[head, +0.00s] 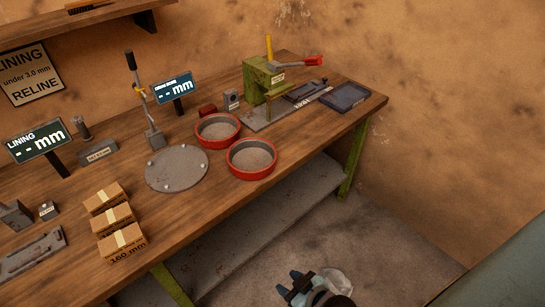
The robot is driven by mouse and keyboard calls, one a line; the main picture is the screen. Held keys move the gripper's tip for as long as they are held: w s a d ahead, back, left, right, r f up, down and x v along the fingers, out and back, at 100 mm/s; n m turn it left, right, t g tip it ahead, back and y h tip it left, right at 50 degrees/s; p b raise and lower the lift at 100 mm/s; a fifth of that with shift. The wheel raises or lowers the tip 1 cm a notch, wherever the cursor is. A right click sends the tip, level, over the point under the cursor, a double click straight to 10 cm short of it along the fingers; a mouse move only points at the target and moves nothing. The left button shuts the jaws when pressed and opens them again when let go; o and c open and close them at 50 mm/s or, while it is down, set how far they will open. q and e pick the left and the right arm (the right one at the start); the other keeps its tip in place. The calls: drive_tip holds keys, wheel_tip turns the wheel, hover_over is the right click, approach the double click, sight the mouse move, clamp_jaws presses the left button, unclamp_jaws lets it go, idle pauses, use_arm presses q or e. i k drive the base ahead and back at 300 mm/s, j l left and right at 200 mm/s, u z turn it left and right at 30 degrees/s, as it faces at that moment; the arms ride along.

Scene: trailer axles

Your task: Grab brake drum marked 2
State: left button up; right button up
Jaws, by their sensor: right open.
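Two red brake drums with grey insides stand on the wooden workbench (215,205). One drum (252,176) is nearer the front edge. The other drum (218,145) is just behind it and to the left. No number can be read on either drum, so I cannot tell which is marked 2. My right gripper (288,282) is at the bottom of the head view, over the floor in front of the bench. It is open and empty, well apart from both drums. My left gripper is not in view.
A round grey plate (177,170) lies left of the drums. A green press (257,82) stands behind them, with a dark blue tray (346,97) to its right. Several cardboard boxes (122,242) sit at the left front. A grey lower shelf (270,220) runs under the bench.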

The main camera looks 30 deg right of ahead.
sight(253, 158)
drive_tip(key=i+l, duration=0.25)
drive_tip(key=l, duration=0.2)
drive_tip(key=i+l, duration=0.25)
drive_tip(key=l, duration=0.15)
drive_tip(key=i+l+z, duration=0.1)
drive_tip(key=l, duration=0.35)
drive_tip(key=u, duration=0.45)
